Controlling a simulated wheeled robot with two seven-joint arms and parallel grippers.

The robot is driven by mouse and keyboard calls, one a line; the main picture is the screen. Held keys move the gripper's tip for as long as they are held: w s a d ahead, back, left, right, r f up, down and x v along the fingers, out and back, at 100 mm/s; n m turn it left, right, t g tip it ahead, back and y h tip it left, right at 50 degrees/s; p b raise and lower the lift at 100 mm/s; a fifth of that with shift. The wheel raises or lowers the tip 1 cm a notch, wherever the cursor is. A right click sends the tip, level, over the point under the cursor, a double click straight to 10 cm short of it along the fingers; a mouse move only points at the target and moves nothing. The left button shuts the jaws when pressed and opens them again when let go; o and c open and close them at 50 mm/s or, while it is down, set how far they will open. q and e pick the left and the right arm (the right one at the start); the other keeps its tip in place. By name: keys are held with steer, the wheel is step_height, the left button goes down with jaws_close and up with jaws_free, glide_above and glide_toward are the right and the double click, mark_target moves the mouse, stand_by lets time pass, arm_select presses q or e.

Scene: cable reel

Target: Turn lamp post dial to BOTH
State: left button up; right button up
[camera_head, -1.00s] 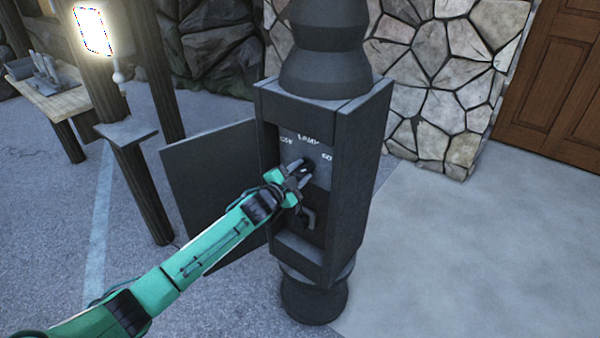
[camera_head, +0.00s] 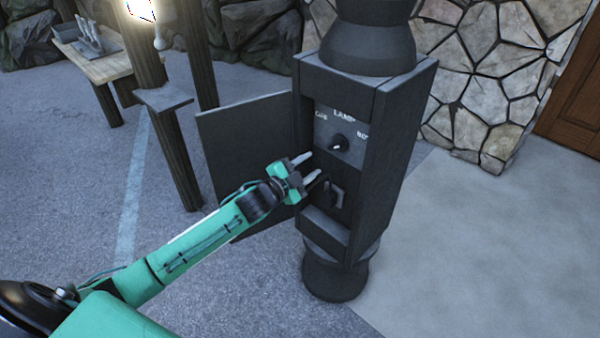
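The lamp post (camera_head: 395,150) stands upright with a dark box in its body. Inside the box, a grey panel carries the words LAMP in the middle, one at the left that is hard to read, and one at the right that looks like BOTH, partly cut off. The black dial (camera_head: 338,144) sits below LAMP, and its pale mark seems to point toward the lower left or right; I cannot tell exactly. My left gripper (camera_head: 307,167) is open and empty, just left of and below the dial, apart from it. My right gripper is not in view.
The box's open door (camera_head: 248,150) hangs to the left, behind my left arm. A lever or handle (camera_head: 332,193) sits below the dial. A wooden post with a small shelf (camera_head: 163,100) and a table (camera_head: 100,68) stand farther left. Bare pavement (camera_head: 460,250) lies to the right.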

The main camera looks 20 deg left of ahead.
arm_select(q)
steer(key=shift+v, duration=1.55)
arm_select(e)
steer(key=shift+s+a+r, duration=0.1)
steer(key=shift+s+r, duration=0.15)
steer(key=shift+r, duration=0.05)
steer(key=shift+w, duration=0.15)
